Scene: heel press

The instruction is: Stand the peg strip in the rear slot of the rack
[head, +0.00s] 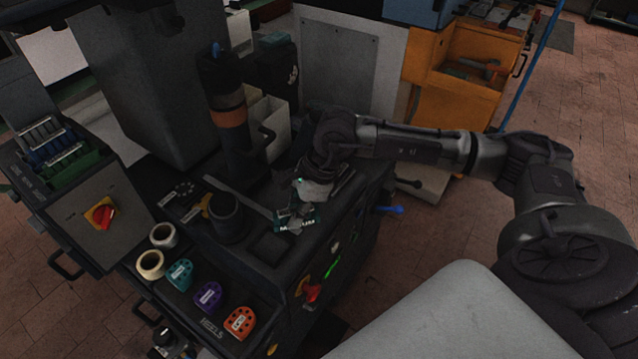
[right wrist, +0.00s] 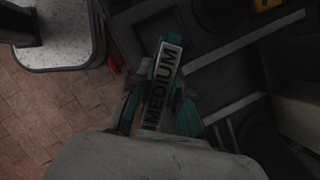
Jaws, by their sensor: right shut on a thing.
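A teal strip with a white label reading MEDIUM (right wrist: 163,85), which I take to be the peg strip, is between the fingers of my right gripper (right wrist: 157,114). In the head view the strip (head: 297,224) shows at the front of the dark bench, under my right gripper (head: 300,207), which is shut on it. I cannot tell whether the strip touches the bench top. A rack (head: 82,178) at the far left holds dark, blue and green strips with pale labels. Whether its rear slot is free is hard to tell. My left gripper is not in view.
A dark press column with an orange band (head: 228,116) stands behind the bench top, left of my right gripper. Teal (head: 179,273), purple (head: 208,297) and orange (head: 239,322) heel blocks and two pale rolls lie front left. A red switch (head: 101,213) is below the rack.

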